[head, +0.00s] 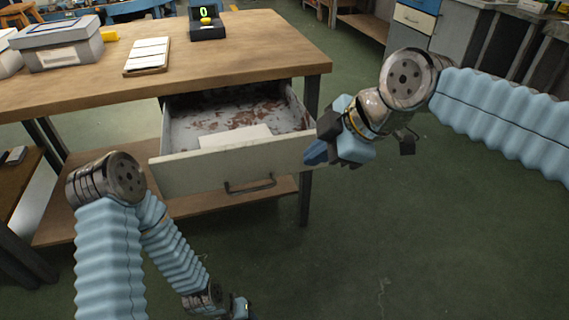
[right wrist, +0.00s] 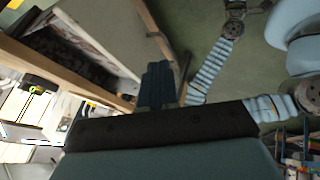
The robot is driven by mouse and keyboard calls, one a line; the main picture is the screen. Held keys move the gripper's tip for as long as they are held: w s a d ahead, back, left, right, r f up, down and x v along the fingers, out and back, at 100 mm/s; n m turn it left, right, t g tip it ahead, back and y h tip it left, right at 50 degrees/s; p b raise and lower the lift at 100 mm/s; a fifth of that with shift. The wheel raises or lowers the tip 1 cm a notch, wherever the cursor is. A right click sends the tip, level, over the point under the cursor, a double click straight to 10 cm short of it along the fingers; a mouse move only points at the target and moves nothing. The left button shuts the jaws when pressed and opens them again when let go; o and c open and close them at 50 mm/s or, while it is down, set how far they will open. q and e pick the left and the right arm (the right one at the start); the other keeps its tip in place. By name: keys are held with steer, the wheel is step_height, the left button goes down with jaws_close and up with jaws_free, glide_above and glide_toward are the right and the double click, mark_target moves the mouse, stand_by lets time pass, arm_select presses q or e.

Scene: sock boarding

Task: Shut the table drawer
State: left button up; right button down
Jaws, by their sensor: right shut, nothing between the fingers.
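The table drawer (head: 190,177) stands open, pulled out from under the wooden tabletop. It has a pale front with a dark bar handle (head: 250,186) and a stained grey inside, where a flat pale piece (head: 235,137) lies. My right gripper (head: 314,154) is shut and empty at the right end of the drawer front; I cannot tell whether it touches. In the right wrist view its dark fingers (right wrist: 157,86) are together, with the drawer's inside (right wrist: 75,42) to their left. My left gripper (head: 241,308) is low at the bottom edge, partly cut off, away from the drawer.
The wooden table (head: 270,50) carries a grey lidded box (head: 60,45), a white slatted piece (head: 148,56) and a dark device (head: 207,28) with a green digit. A lower shelf (head: 110,221) runs beneath. The green floor in front and to the right is clear.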

steer(key=r, duration=0.1)
glide_toward(270, 168)
steer(key=shift+n, duration=0.4)
steer(key=x, duration=0.2)
steer(key=s+x, duration=0.1)
steer(key=x, duration=0.1)
steer(key=shift+f, duration=0.25)
arm_select(q)
steer(key=shift+r, duration=0.1)
arm_select(e)
steer(key=shift+w+a, duration=0.15)
steer(key=shift+w, duration=0.45)
